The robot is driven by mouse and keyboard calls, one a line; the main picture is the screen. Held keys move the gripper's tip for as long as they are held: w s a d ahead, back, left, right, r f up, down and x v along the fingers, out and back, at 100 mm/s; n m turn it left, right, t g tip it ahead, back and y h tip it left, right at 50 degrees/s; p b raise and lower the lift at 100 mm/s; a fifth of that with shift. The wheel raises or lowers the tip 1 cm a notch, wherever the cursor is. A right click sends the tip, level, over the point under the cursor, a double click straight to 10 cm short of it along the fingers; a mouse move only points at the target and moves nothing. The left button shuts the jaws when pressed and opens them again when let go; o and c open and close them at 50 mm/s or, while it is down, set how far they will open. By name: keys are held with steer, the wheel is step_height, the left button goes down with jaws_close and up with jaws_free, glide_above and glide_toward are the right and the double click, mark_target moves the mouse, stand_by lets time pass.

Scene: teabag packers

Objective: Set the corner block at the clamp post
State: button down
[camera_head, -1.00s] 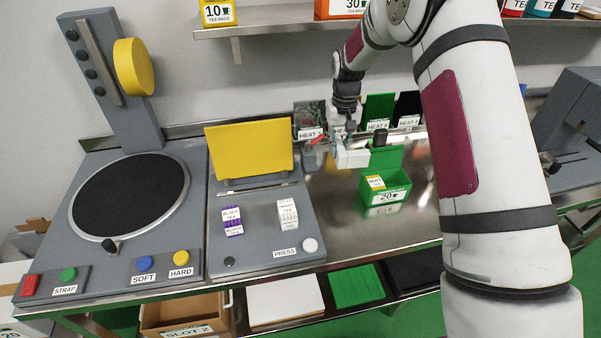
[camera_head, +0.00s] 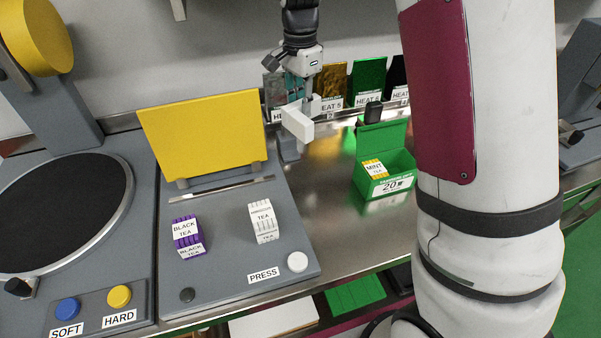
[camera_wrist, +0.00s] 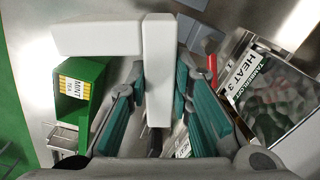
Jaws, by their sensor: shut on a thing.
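The white L-shaped corner block (camera_head: 298,124) is held in the air in front of the back rail, close to the right edge of the press unit. My gripper (camera_head: 300,100) is shut on it. The wrist view shows the block (camera_wrist: 100,38) with one arm between the teal finger pads of my gripper (camera_wrist: 158,82) and the other reaching left. A short grey post (camera_head: 288,151) shows just below the block; it may be the clamp post. A grey piece (camera_wrist: 202,38) shows beside the block in the wrist view. I cannot tell whether block and post touch.
The grey press unit with a yellow plate (camera_head: 205,135) holds a purple black tea stack (camera_head: 187,236) and a white tea stack (camera_head: 263,222). An open green box (camera_head: 387,189) with mint tea stands to the right. Heat-labelled packets (camera_head: 368,80) line the back. The steel counter (camera_head: 335,225) is clear between.

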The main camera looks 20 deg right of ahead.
steer(key=r+m, duration=0.3)
steer(key=shift+w+a+m+b, duration=0.15)
steer(key=shift+w+m+b, duration=0.1)
steer(key=shift+m+b, duration=0.1)
step_height(320, 180, down, 18)
steer(key=shift+r+p, duration=0.1)
steer(key=shift+p, duration=0.6)
steer(key=c, duration=1.4)
jaws_free()
